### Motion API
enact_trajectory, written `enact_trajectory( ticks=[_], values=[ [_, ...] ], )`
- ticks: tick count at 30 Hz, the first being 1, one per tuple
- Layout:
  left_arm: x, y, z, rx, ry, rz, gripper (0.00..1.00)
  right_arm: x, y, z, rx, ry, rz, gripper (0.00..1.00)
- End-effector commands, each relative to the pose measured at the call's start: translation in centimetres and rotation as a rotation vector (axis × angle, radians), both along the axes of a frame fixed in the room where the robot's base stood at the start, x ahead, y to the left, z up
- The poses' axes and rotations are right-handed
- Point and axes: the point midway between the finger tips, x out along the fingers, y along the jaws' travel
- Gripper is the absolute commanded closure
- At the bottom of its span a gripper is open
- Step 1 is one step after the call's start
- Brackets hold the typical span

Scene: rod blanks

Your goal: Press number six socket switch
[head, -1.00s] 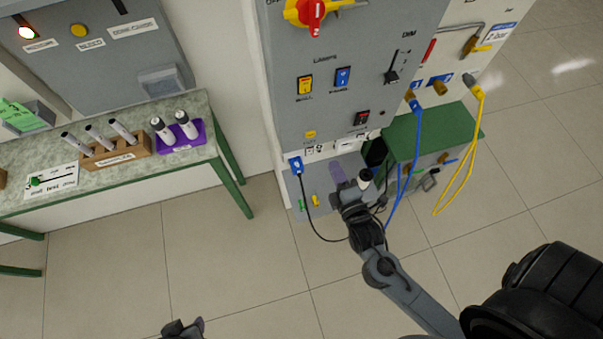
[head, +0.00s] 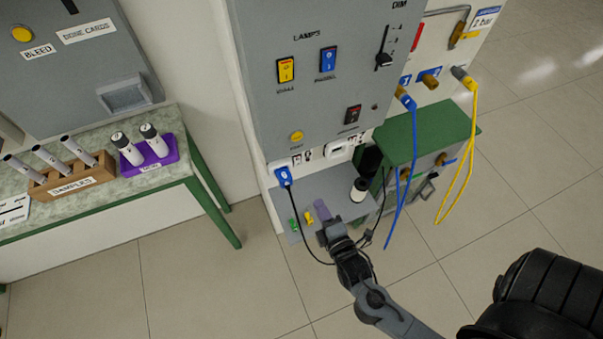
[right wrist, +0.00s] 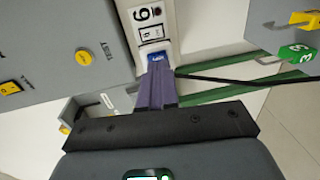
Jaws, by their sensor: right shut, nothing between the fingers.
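A blue plug (head: 284,176) marked 6 sits in the wall strip below the grey panel, with a black cord hanging from it. In the right wrist view, a blue piece (right wrist: 157,57) shows just beyond my fingertips, partly hidden by them. Above it is a plate (right wrist: 145,14) with a digit that reads as 9 in this view, and a small switch-like piece (right wrist: 152,32). My right gripper (head: 322,208) has purple fingers, shut and empty, below and right of the plug in the head view. It also shows in the right wrist view (right wrist: 158,68); contact cannot be told.
A grey shelf (head: 345,181) below the panel holds a green piece (head: 293,225), a yellow piece (head: 309,217) and a black-and-white cylinder (head: 360,188). A green stand (head: 425,125) with blue and yellow hoses is at right. A bench (head: 180,190) stands at left.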

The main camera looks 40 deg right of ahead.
Motion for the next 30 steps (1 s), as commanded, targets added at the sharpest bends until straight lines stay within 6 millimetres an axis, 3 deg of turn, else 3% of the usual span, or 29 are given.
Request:
enact_trajectory(
  ticks=[11,30],
  values=[
    [0.0,0.3,-0.2,0.012,-0.001,-0.008,0.61,1.0,-0.3,-0.2,-0.001,-0.002,0.001,1.00],
    [0.0,0.0,-2.2,-0.001,0.000,0.001,0.61,10.9,-3.7,-1.5,-0.001,-0.002,-0.001,1.00]
  ],
)
